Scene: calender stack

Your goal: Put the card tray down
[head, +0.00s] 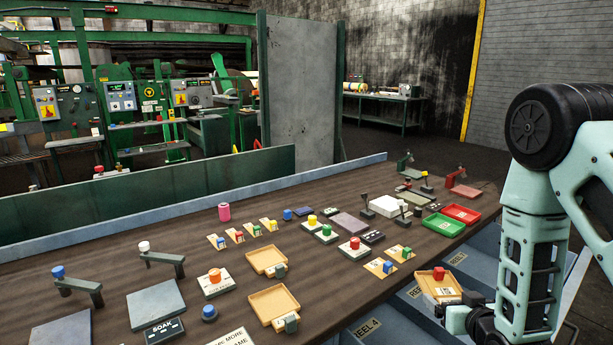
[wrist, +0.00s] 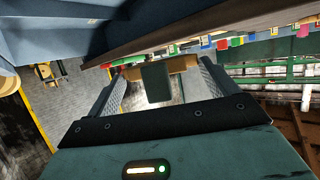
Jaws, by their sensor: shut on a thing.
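A tan card tray (head: 424,286), carrying a card with a red knob (head: 438,273), is at the lower right of the head view, by the table's front edge. My gripper (head: 450,305) is at its near side, shut on it. In the wrist view, a dark block (wrist: 156,84) on the tray's tan edge (wrist: 182,63) sits between the fingers of my gripper (wrist: 158,80). The tray looks roughly level and seems held up, over or just beyond the table edge; its exact height cannot be told. Its underside is hidden.
Two similar tan trays (head: 265,258) (head: 272,301) stand on the brown table (head: 335,290). Green (head: 443,225) and red (head: 461,214) trays stand farther right. Bare wood shows left of the held tray.

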